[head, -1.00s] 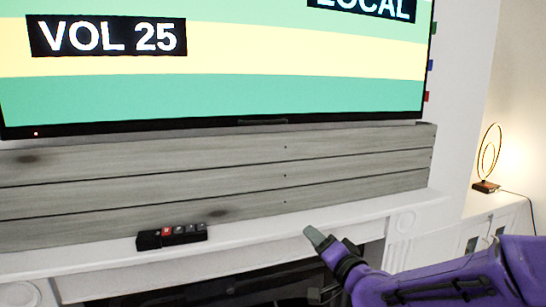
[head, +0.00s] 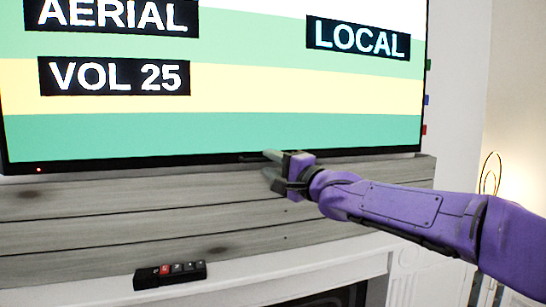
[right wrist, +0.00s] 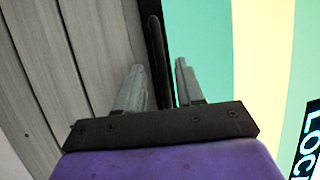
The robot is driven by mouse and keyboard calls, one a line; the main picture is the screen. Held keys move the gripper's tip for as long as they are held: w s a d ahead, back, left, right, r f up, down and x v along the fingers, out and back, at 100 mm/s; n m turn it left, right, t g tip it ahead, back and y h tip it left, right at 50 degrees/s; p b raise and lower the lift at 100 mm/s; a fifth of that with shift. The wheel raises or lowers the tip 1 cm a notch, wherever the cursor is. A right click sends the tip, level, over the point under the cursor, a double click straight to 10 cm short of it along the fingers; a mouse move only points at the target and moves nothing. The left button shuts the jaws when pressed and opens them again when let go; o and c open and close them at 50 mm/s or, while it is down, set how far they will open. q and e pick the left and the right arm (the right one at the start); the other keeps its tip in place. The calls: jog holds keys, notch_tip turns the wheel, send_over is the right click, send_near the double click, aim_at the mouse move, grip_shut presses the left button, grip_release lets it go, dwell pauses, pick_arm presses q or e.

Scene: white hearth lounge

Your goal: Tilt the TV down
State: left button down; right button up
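The TV (head: 220,138) is on and fills the top of the head view, its lower black edge above grey wood planks. A small dark handle bar (head: 248,158) sits at the middle of that lower edge. My right gripper (head: 268,165) is at the bottom edge, fingers apart, one higher than the other. In the right wrist view the dark handle bar (right wrist: 157,55) runs between the two open fingers of my right gripper (right wrist: 159,66), with visible gaps on both sides. The TV screen (right wrist: 210,45) lies to the right there. My left gripper is out of view.
Grey wood planks (head: 110,215) lie behind and below the gripper. A black remote-like box (head: 170,275) with a red button stands on the white mantel (head: 270,265). A ring lamp (head: 489,172) glows at the right.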

jog(key=shift+x, duration=0.75)
jog(key=shift+r, duration=0.1)
jog(key=shift+c, duration=0.3)
grip_shut()
jog(key=w, duration=0.1)
jog(key=w+p, duration=0.1)
jog(key=w+a+f, duration=0.1)
jog(key=shift+t+p, duration=0.3)
jog(key=shift+p, duration=0.1)
grip_release()
jog(key=shift+d, duration=0.1)
jog(key=shift+o, duration=0.3)
jog(key=shift+s+d+r+y, duration=0.1)
jog(key=shift+s+y, duration=0.05)
jog(key=shift+y, duration=0.15)
